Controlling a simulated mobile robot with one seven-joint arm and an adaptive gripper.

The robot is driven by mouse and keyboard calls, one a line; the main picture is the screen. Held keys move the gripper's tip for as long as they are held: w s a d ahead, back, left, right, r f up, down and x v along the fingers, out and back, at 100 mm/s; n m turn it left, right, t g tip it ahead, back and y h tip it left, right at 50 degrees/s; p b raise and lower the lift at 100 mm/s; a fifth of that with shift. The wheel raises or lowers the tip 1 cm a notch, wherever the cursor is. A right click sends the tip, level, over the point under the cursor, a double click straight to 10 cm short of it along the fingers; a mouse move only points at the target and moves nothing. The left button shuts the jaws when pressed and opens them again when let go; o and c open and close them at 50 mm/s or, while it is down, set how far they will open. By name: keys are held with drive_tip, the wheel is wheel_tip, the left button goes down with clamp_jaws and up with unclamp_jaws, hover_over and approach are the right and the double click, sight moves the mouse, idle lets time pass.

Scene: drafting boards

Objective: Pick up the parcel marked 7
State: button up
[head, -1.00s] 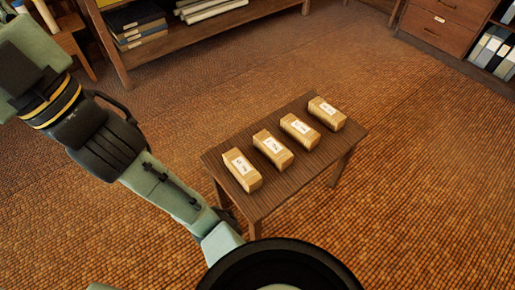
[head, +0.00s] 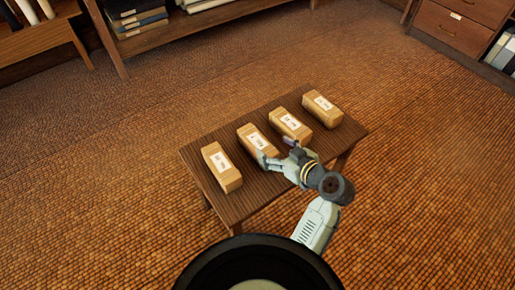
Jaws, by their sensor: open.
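Several brown box parcels lie in a row on a small dark wooden table, each with a white label on top. From left to right they are the leftmost parcel (head: 222,168), the second parcel (head: 258,144), the third parcel (head: 291,126) and the rightmost parcel (head: 322,108). The label marks are too small to read, so I cannot tell which is marked 7. My gripper (head: 276,151) is open at the near ends of the second and third parcels. It hides a little of that area; I cannot tell whether it touches either.
The table (head: 253,204) has bare top along its near edge and stands on a brown woven floor. A low shelf with books (head: 135,17) is at the back left. A drawer cabinet (head: 455,22) is at the back right. Open floor surrounds the table.

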sight(261, 144)
drive_tip(key=w+a+f, duration=0.2)
drive_tip(key=f, duration=0.1)
drive_tip(key=shift+w+a+p, duration=0.1)
drive_tip(key=shift+w+p, duration=0.2)
drive_tip(key=shift+w, duration=0.05)
drive_tip(key=p+x, duration=0.1)
drive_tip(key=x, duration=0.4)
drive_tip(key=shift+w+a+f, duration=0.15)
drive_tip(key=shift+a+f, duration=0.1)
drive_tip(key=shift+a, duration=0.05)
drive_tip(key=c, duration=1.6)
